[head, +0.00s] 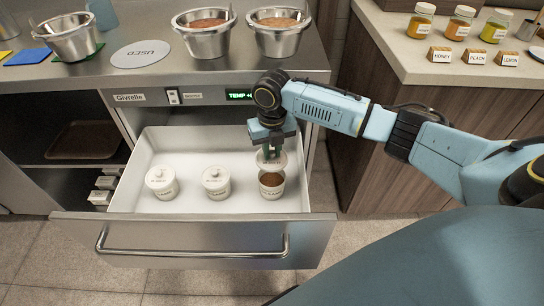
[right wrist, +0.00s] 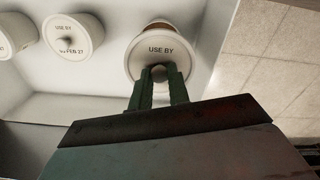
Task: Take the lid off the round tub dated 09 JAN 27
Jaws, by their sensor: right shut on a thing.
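Three round white tubs stand in the open drawer. The rightmost tub (head: 271,188) is uncovered and shows brown contents. My right gripper (head: 270,149) is shut on the knob of its lid (head: 263,162) and holds the lid just above the tub. In the right wrist view, that lid (right wrist: 150,47) reads USE BY, and the fingers (right wrist: 159,75) hide its date. The middle tub (head: 216,184) and the left tub (head: 161,183) have their lids on. In the wrist view the middle lid (right wrist: 72,35) seems to end in FEB 27. My left gripper is not in view.
The white drawer (head: 150,147) has free floor behind the tubs. On the steel counter above lie a grey disc marked USED (head: 141,53) and metal pans of sauce (head: 205,40). Jars (head: 459,23) and small labels stand on the right counter.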

